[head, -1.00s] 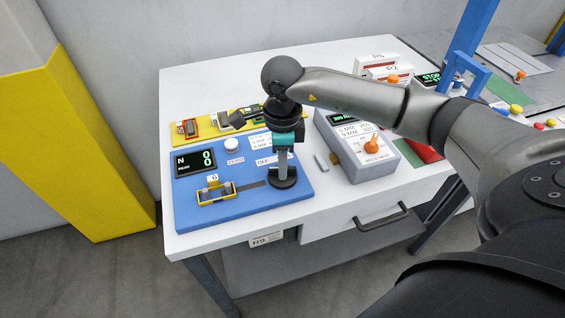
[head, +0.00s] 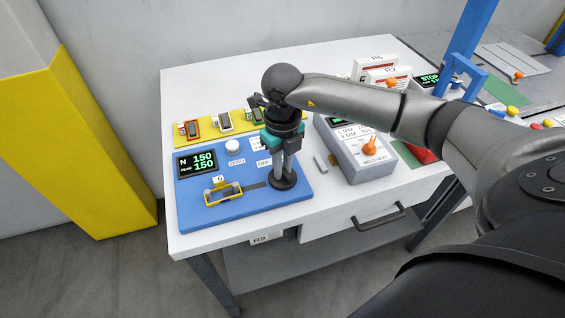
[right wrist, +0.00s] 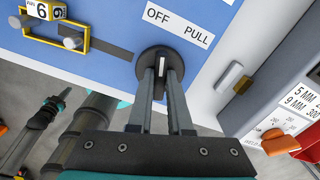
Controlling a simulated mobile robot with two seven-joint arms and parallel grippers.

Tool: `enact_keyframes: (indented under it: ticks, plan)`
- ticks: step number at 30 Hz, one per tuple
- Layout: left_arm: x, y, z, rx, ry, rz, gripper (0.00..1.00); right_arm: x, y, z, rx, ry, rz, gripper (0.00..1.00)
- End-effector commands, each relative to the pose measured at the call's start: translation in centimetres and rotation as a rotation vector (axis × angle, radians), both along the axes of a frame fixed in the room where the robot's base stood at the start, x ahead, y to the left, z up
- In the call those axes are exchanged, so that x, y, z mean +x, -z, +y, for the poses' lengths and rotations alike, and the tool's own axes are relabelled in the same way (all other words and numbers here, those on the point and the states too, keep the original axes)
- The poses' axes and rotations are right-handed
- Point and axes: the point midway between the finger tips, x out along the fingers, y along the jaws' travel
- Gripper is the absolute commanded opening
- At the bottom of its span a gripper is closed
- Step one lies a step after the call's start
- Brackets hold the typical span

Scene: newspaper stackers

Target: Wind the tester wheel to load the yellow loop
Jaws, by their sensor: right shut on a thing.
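The blue tester (head: 197,221) lies on the white table. The yellow loop (head: 223,193) sits on it around small grey pegs, and it also shows in the right wrist view (right wrist: 87,38). The tester's display (head: 195,163) reads N 150 and PEAK 150. The dark round wheel (head: 283,181) is at the tester's right side, beside the OFF and PULL labels. My right gripper (right wrist: 162,72) points down and is shut on the wheel's pale bar (right wrist: 162,66). My left gripper is not in the head view; dark arm parts at the right wrist view's lower left may belong to it.
A yellow rack (head: 212,130) with several small samples stands behind the tester. White table is bare along the front edge.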

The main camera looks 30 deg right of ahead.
Motion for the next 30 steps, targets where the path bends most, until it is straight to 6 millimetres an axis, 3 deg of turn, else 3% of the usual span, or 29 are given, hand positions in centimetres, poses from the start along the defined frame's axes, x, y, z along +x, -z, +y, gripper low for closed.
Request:
enact_keyframes:
  ticks: [30]
  plan:
    - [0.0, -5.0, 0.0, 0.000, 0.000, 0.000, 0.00, 0.0, -0.3, 0.0, 0.000, 0.970, 0.000, 0.00]
